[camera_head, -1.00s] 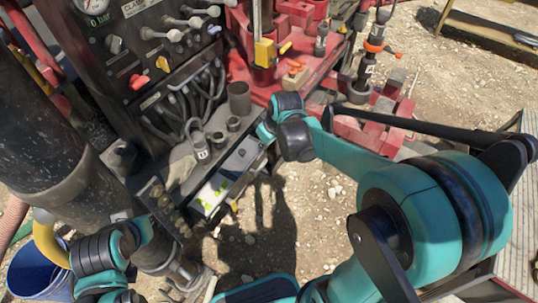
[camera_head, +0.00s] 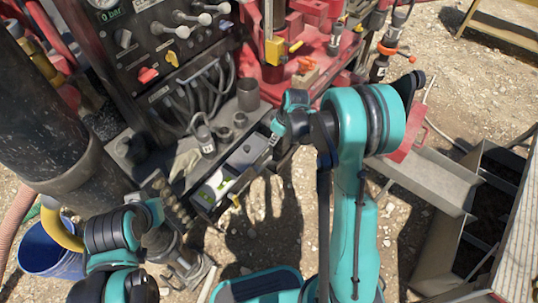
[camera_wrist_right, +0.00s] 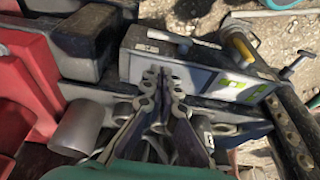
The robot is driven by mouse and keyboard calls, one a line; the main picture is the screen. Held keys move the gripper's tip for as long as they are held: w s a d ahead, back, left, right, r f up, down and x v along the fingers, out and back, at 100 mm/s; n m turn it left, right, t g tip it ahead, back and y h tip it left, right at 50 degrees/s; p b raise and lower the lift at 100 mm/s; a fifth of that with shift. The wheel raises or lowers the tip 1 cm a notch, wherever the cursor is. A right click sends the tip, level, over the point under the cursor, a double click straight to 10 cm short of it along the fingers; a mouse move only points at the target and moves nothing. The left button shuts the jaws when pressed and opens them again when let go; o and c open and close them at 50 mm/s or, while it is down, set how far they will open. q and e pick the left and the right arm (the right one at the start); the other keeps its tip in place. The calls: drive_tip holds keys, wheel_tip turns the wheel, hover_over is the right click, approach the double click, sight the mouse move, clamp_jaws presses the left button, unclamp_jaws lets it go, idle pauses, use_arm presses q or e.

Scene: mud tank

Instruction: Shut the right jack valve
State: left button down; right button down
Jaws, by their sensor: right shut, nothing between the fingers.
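My right gripper (camera_head: 273,138) is beside the right edge of the machine's front ledge, partly hidden by my own wrist. In the right wrist view its ribbed fingers (camera_wrist_right: 165,95) are together with nothing between them. They point at a grey box (camera_wrist_right: 185,65) with green-marked labels, which also shows in the head view (camera_head: 213,188). I cannot tell whether the fingertips touch it. Red (camera_head: 148,75) and yellow (camera_head: 172,58) knobs and several grey levers (camera_head: 195,20) are on the black panel. I cannot tell which part is the right jack valve.
A grey cup (camera_head: 248,95) stands on the ledge near my right gripper. Dark hoses (camera_head: 205,90) hang below the panel. Red machinery (camera_head: 320,50) is behind. A blue bucket (camera_head: 50,250) stands at lower left. Gravel ground (camera_head: 270,220) is open in front.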

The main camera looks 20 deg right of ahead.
drive_tip(key=b, duration=0.5)
approach(268, 160)
drive_tip(key=x, duration=0.5)
drive_tip(key=shift+w+a+f, duration=0.15)
drive_tip(key=shift+w+a, duration=0.3)
drive_tip(key=shift+f, duration=0.6)
